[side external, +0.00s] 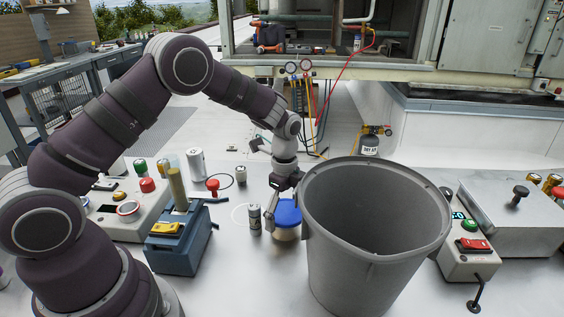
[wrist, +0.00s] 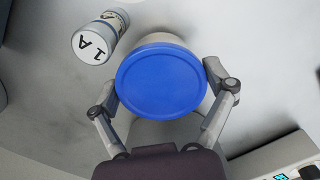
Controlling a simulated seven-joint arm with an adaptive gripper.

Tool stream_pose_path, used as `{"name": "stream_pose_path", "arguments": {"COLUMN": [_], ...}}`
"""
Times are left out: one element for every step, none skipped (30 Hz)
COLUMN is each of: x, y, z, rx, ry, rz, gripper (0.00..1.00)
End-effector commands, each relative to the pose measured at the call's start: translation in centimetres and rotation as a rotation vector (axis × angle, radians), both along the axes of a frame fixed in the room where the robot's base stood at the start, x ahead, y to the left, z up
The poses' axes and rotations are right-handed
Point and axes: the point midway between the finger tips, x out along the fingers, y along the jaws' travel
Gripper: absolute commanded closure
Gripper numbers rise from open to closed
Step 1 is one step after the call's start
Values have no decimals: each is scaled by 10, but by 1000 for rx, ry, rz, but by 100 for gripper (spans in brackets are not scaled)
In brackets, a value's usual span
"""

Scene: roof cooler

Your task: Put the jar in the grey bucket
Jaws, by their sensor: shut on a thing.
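The jar has a blue lid (side external: 287,213) and a pale body, and stands upright on the white surface just left of the bucket in the side external view. The wrist view shows its blue lid (wrist: 161,81) from above, between the two fingers. My gripper (side external: 284,200) is shut on the jar, with one finger on each side of it (wrist: 163,88). The grey bucket (side external: 375,260) is large, open at the top and looks empty inside; its rim hides part of my gripper's right side.
A small cylinder (side external: 254,219) marked "1 A" (wrist: 97,44) stands close to the jar's left. A blue box with a yellow switch (side external: 178,240) is further left. A control box with red and green buttons (side external: 468,240) is right of the bucket.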

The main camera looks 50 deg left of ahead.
Motion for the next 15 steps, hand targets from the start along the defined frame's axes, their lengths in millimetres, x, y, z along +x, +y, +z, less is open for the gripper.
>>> {"name": "stream_pose_path", "arguments": {"x": [1,2,2,2,2,2,1,1,1,1,2,2,3,3,4], "y": [0,0,0,0,0,0,0,0,0,0,0,0,-1,-1,-2], "z": [12,20,31,39,47,57,63,69,76,81,86,92,98,104,113], "rx": [1,1,0,0,0,0,1,1,1,0,0,0,0,0,-1], "ry": [-8,-9,-10,-10,-10,-10,-9,-8,-7,-7,-7,-7,-6,-7,-9], "rz": [0,1,0,0,0,0,0,0,1,8,23,60,102,154,238], "gripper": [58,58,58,58,58,58,58,58,58,58,58,58,58,58,58]}}
